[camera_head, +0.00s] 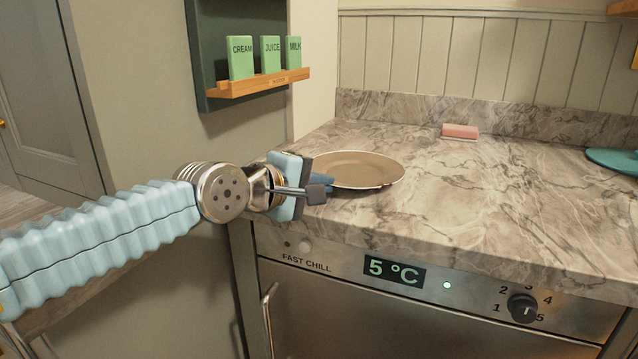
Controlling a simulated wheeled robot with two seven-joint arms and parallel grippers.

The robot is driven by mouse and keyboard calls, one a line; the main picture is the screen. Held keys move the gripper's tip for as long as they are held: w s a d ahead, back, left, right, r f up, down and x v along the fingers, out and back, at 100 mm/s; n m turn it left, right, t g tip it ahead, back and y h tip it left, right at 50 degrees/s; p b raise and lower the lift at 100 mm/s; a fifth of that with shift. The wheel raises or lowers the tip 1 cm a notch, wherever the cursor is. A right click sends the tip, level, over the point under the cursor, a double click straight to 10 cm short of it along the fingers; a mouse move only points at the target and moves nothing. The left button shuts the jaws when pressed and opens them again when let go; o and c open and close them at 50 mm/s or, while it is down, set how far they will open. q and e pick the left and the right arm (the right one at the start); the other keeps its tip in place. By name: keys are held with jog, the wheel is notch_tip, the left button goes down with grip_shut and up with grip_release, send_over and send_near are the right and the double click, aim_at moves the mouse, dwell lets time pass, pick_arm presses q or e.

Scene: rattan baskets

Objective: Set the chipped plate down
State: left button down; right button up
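A round tan plate (362,167) with a thin pale rim is level, low over or on the marble counter near its left front corner. Whether its underside touches the counter is hard to tell. My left gripper (322,187) comes in from the left at the counter's corner. Its fingers are close together at the plate's left edge and appear shut on the rim. The fingers and wrist hide that part of the plate. My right gripper is not in view.
The marble counter (480,200) is clear right of the plate. A pink sponge (460,131) lies at the back, and a teal round item (615,160) is at the far right. A card shelf (262,84) hangs at the upper left. A chiller panel (420,275) is below.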

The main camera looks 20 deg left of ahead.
pick_arm(q)
jog(key=shift+f+b, duration=0.35)
jog(key=c, duration=1.4)
grip_release()
jog(key=shift+o, duration=0.8)
jog(key=shift+f, duration=0.1)
jog(key=shift+f, duration=0.15)
